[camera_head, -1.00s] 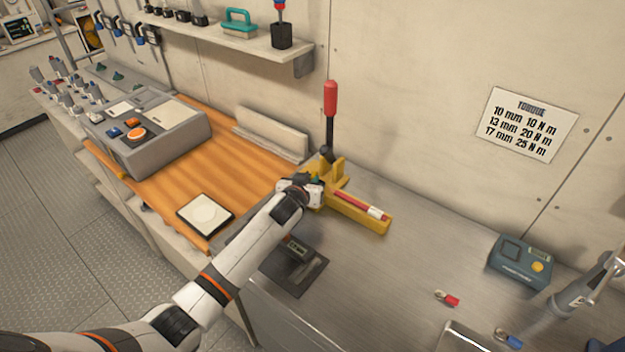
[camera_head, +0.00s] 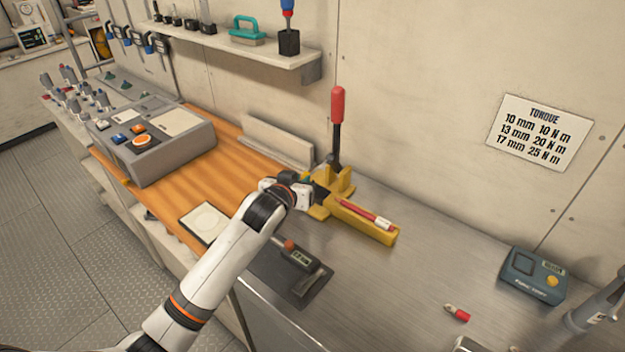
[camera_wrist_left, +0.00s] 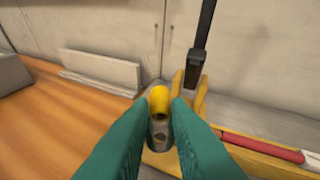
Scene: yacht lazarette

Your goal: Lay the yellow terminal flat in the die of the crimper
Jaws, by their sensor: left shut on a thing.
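The crimper (camera_head: 372,224) is a yellow tool on the steel bench, with an upright black lever and a red grip (camera_head: 337,105). My left gripper (camera_head: 309,181) is just left of its head in the head view. In the left wrist view the teal fingers (camera_wrist_left: 158,125) are shut on the yellow terminal (camera_wrist_left: 158,96). Its yellow barrel points away from the camera and its metal end lies between the fingers. The crimper's head (camera_wrist_left: 196,98) is just beyond and to the right. I cannot tell whether the terminal touches it; the die is not clear.
A red-and-white rod (camera_head: 365,212) lies along the crimper's base. A dark tray (camera_head: 300,275) sits on the bench in front. A red terminal (camera_head: 457,313) and a blue-grey box (camera_head: 532,274) are at right. The bench between is clear.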

